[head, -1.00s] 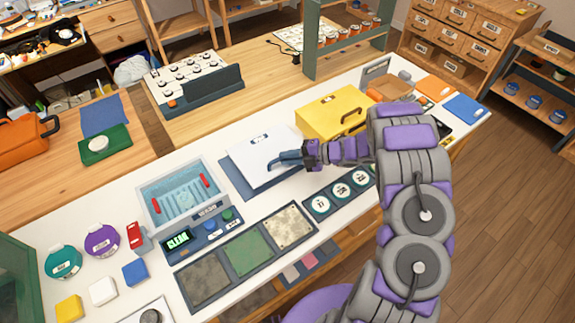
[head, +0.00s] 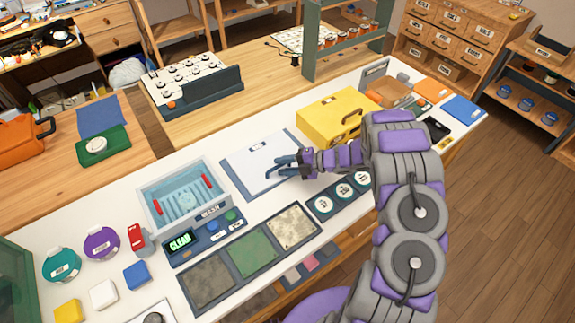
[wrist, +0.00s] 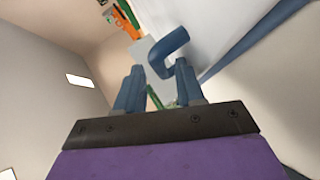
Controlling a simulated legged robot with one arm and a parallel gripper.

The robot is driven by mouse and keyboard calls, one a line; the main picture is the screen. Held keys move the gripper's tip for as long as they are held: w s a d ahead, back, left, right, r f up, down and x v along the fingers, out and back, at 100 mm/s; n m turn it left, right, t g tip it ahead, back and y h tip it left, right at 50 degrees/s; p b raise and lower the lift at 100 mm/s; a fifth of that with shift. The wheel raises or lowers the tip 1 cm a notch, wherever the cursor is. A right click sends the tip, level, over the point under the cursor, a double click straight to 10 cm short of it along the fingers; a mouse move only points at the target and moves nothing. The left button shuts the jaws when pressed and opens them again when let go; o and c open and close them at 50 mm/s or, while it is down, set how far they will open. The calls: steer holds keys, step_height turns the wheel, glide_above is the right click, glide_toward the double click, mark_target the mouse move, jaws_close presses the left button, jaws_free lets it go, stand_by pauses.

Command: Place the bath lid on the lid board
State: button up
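The white bath lid (head: 250,168) lies on the dark blue lid board (head: 230,175), whose rim shows along its edges in the head view. My gripper (head: 284,165) is at the lid's right side, with its two blue fingers spread. In the wrist view the fingers (wrist: 158,85) stand apart, with a gap between them. A curved blue handle (wrist: 170,45) shows just past the fingertips, against the white lid surface (wrist: 215,30). Whether a finger still touches the handle cannot be told. The open bath (head: 183,198) with blue liquid stands left of the board.
A yellow case (head: 335,115) stands behind and right of the board. A strip of round labelled dishes (head: 340,192) lies in front of my gripper. Textured panels (head: 250,250) and a control box reading CLEAR (head: 180,243) are in front of the bath.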

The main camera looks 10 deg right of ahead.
steer(key=p+v, duration=0.2)
steer(key=v, duration=1)
steer(key=shift+w+d, duration=0.15)
steer(key=shift+d, duration=0.05)
steer(key=shift+w+d+r, duration=0.1)
steer(key=shift+w+d, duration=0.05)
steer(key=shift+d, duration=0.15)
steer(key=w+d+r+m+t+h, duration=0.5)
steer(key=w+d+r+m+h, duration=0.2)
steer(key=w+d+r+h, duration=0.4)
steer(key=s+d+r+m+h, duration=0.2)
steer(key=s+r+m+h, duration=0.15)
steer(key=r+m, duration=0.2)
steer(key=s+d+r+m+h, duration=0.2)
steer(key=r+m+h, duration=0.2)
steer(key=r, duration=0.3)
steer(key=s+a+m+g+y, duration=0.1)
steer(key=s+a+m+g, duration=0.2)
steer(key=s+a, duration=0.5)
steer(key=s+a+m+g+y, duration=0.2)
steer(key=s+a, duration=0.7)
steer(key=s, duration=1.2)
steer(key=s+a+m+g+y, duration=0.2)
steer(key=s+a+m+g, duration=0.4)
steer(key=s, duration=0.9)
steer(key=a+g, duration=0.1)
steer(key=a, duration=0.1)
steer(key=shift+a+f, duration=0.35)
steer(key=shift+a, duration=0.05)
